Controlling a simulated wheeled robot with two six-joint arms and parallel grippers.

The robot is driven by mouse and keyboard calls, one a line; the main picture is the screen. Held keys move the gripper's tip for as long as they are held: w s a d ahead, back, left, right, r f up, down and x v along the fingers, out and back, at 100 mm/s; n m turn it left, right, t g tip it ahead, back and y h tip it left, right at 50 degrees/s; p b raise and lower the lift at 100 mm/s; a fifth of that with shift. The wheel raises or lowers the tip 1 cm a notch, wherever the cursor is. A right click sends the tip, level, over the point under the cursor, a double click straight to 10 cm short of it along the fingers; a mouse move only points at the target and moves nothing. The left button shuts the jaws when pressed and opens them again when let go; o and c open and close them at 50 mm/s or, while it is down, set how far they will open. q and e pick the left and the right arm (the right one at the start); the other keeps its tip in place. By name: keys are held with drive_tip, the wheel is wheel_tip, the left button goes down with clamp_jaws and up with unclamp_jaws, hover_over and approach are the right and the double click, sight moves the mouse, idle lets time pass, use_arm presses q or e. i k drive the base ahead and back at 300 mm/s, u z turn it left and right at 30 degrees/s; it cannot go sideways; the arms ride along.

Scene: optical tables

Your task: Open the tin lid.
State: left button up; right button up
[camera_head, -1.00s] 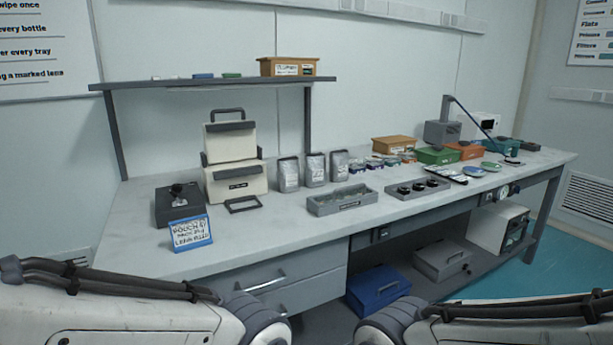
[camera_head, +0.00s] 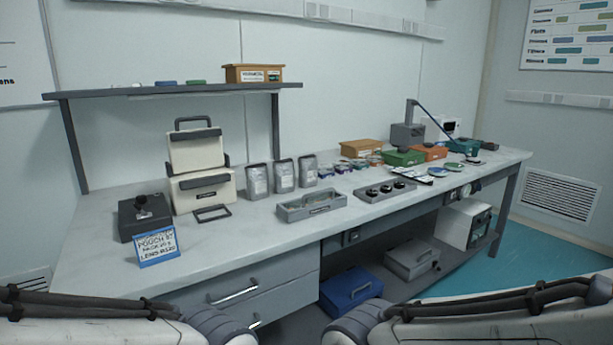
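I cannot tell for sure which thing is the tin. Several small round containers with coloured bands (camera_head: 342,166) stand in a cluster mid-bench, in front of an orange-brown box. Flat round blue and green discs (camera_head: 454,166) lie further right; at this size I cannot tell whether they are lids. Neither gripper shows. Only links of my two arms show along the bottom edge, well in front of the bench and apart from everything on it.
The long bench (camera_head: 230,238) holds a cream case (camera_head: 203,190), silver pouches (camera_head: 284,176), a grey tray (camera_head: 311,206) and a dark box (camera_head: 146,217) behind a blue-framed sign (camera_head: 158,247). A blue box (camera_head: 350,289) sits underneath. A shelf (camera_head: 180,91) overhangs the left part.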

sight(313, 194)
drive_tip(key=z, duration=0.05)
drive_tip(key=i, duration=1)
drive_tip(key=u, duration=0.4)
